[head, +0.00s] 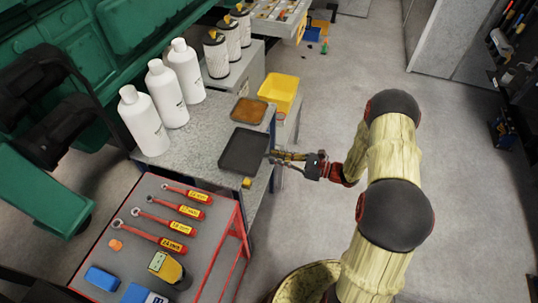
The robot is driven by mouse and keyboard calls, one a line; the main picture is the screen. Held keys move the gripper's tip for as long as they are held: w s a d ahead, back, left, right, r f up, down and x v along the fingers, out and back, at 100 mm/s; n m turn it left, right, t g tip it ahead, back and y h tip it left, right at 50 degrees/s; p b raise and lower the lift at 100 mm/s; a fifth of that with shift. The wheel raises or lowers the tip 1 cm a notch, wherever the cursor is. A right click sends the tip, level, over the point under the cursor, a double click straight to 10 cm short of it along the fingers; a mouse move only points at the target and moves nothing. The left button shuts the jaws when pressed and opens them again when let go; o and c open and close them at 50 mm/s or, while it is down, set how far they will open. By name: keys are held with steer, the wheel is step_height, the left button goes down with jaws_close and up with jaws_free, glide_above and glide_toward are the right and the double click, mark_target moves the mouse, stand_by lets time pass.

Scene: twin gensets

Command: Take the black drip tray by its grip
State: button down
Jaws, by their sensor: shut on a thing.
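The black drip tray (243,149) sits at the right edge of the grey bench top (182,166), in the middle of the head view. It is flat, square and dark, and looks empty. My gripper (276,155) reaches in from the right and is shut at the tray's right side, where the grip is. The fingers cover the grip, so its shape is hidden. I cannot tell whether the tray rests on the bench or is slightly lifted.
A tray with brown contents (249,110) lies just behind the black tray. A yellow bin (279,92) stands beyond it. White bottles (145,122) stand to the left. A red-edged cart (160,232) with wrenches is in front. The floor (330,100) at right is clear.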

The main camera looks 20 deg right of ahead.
steer(key=v, duration=0.8)
steer(key=shift+s+d, duration=0.25)
steer(key=shift+d, duration=0.05)
